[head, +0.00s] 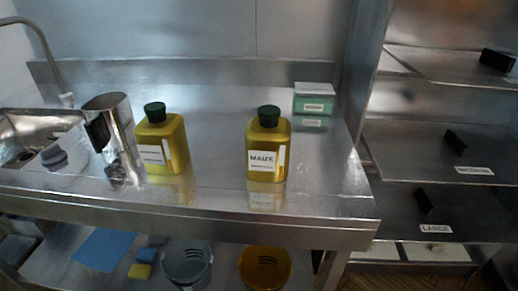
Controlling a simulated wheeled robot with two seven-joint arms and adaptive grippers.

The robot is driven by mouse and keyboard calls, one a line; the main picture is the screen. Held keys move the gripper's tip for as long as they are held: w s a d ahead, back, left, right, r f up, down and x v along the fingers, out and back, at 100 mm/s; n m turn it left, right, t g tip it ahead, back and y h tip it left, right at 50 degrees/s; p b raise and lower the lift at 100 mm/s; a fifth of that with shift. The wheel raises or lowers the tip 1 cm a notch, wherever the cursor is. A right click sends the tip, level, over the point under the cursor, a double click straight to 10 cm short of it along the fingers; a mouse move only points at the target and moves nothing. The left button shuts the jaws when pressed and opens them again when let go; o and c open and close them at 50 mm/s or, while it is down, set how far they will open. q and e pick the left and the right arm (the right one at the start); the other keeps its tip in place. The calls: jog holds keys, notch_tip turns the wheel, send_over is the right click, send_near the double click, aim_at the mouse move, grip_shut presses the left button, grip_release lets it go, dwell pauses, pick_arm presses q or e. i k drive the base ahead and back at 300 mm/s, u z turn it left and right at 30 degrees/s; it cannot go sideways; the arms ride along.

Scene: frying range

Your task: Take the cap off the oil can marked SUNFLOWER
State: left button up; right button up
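The left can (166,150) has a white label with print too small to read surely. Its cap (155,112) is on its top. The right can (267,143) is marked MAIZE, and its cap (269,116) is also on. No can that I see reads clearly as SUNFLOWER. Neither of my grippers is in view.
A steel jug (121,135) with a black handle stands close left of the left can. A sink (30,135) lies at far left. A green box (313,103) with a pale lid sits at the back right. The counter between the cans is clear. Shelves (430,150) stand at right.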

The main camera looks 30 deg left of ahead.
aim_at(163, 147)
jog(key=z, duration=2.45)
jog(key=k, duration=2.2)
jog(key=u, duration=1.7)
